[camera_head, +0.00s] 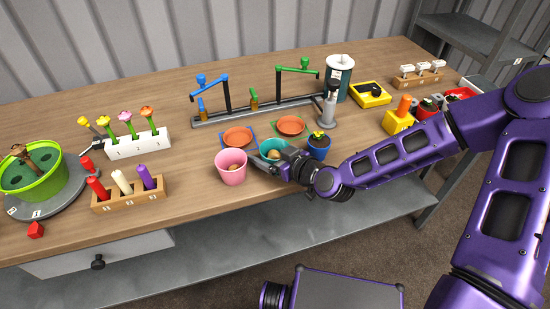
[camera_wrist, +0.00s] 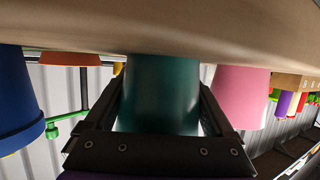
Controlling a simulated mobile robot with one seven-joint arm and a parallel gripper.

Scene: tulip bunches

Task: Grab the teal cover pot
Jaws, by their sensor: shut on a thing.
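The teal cover pot (camera_head: 273,147) stands upright on the wooden table among other pots, with a round brownish thing inside. My gripper (camera_head: 279,163) reaches it from the front right and hides part of its near side. In the wrist view, which shows the scene upside down, the teal pot (camera_wrist: 160,92) sits between the two fingers of my gripper (camera_wrist: 160,105). The gripper is shut on the pot's sides. The pot's base appears at or very near the table top; a small gap cannot be ruled out.
A pink pot (camera_head: 231,172) stands close on the left, and a blue pot (camera_head: 319,150) with a plant close on the right. A grey rail (camera_head: 255,112) with blue and green arms stands farther back.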

